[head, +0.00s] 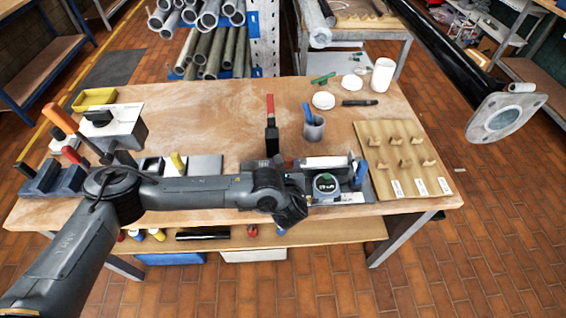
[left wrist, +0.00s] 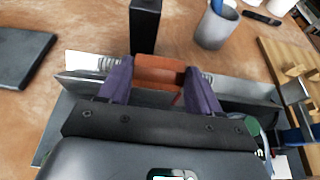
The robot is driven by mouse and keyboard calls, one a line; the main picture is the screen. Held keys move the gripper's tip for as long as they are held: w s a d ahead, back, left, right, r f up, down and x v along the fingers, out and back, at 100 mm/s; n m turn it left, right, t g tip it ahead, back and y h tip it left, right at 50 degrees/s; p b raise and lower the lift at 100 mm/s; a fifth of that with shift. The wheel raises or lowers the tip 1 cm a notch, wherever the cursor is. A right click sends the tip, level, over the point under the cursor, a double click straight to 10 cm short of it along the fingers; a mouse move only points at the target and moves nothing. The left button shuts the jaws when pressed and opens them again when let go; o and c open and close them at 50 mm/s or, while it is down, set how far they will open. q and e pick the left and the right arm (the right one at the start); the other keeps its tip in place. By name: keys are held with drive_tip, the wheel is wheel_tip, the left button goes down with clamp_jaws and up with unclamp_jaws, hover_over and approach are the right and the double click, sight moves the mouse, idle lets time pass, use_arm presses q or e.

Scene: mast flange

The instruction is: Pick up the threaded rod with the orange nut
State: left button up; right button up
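In the head view my left gripper (head: 296,198) is low over the front edge of the workbench, and the rod and nut cannot be made out. My right gripper is not in view.
A black block with a red handle (head: 271,128) stands behind the gripper. A grey cup (head: 314,129) and a pegged wooden board (head: 388,150) are to the right. A dark pole ends in a flange (head: 505,118) at far right. The workbench (head: 210,105) is clear at its back middle.

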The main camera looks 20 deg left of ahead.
use_arm(q)
drive_tip(key=c, duration=0.7)
drive_tip(key=shift+r, duration=0.2)
